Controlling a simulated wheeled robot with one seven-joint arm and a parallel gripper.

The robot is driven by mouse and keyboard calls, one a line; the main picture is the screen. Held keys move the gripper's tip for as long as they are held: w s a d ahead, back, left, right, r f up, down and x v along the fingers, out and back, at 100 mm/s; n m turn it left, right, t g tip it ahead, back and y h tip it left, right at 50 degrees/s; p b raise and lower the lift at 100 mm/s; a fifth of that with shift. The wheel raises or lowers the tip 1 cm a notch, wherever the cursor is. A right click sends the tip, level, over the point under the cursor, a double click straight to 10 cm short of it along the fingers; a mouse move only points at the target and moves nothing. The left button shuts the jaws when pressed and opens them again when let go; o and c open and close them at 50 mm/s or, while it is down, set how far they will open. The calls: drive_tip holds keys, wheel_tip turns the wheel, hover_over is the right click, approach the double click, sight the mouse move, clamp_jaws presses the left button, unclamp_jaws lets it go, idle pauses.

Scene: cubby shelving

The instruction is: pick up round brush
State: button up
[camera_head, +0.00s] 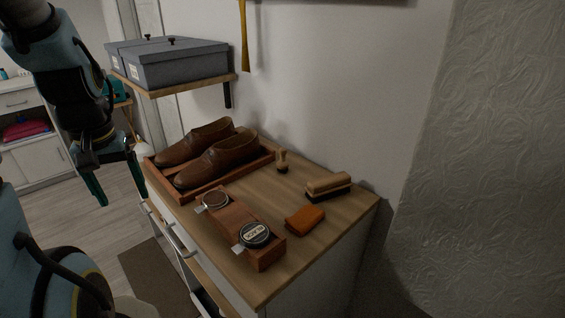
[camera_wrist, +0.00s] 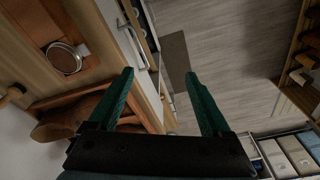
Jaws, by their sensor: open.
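The round brush (camera_head: 282,161) is small, with a light wooden handle and a dark bristle end. It stands upright on the wooden cabinet top near the wall, right of the shoes. What looks like its handle shows at the left edge of the wrist view (camera_wrist: 11,96). My gripper (camera_head: 119,180) is open and empty, with green fingers pointing down. It hangs left of the cabinet, over the floor and well apart from the brush. In the wrist view my gripper (camera_wrist: 159,76) has nothing between its fingers.
Brown shoes (camera_head: 207,165) sit in a wooden tray beside the brush. A wooden holder with tins (camera_head: 232,217), an orange block (camera_head: 305,220) and a larger brush (camera_head: 328,186) share the top. A shelf with grey boxes (camera_head: 178,64) hangs above the shoes.

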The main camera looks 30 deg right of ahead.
drive_tip(key=w+d+m, duration=0.3)
drive_tip(key=w+d, duration=0.3)
drive_tip(key=d, duration=0.2)
drive_tip(key=m+g+p, duration=0.1)
drive_tip(key=m, duration=0.5)
hover_over(283, 154)
drive_tip(key=w, duration=0.1)
drive_tip(key=shift+w+r, duration=0.2)
drive_tip(key=shift+r, duration=0.1)
drive_tip(key=shift+d+f+p, duration=0.15)
drive_tip(key=shift+f+p, duration=0.1)
drive_tip(key=shift+p, duration=0.05)
drive_tip(key=shift+s+d+f+p, duration=0.1)
drive_tip(key=shift+f+p, duration=0.9)
drive_tip(key=shift+f, duration=1.55)
drive_tip(key=shift+s+f+p, duration=0.1)
drive_tip(key=shift+f+p, duration=0.85)
drive_tip(key=shift+f, duration=1.6)
clamp_jaws()
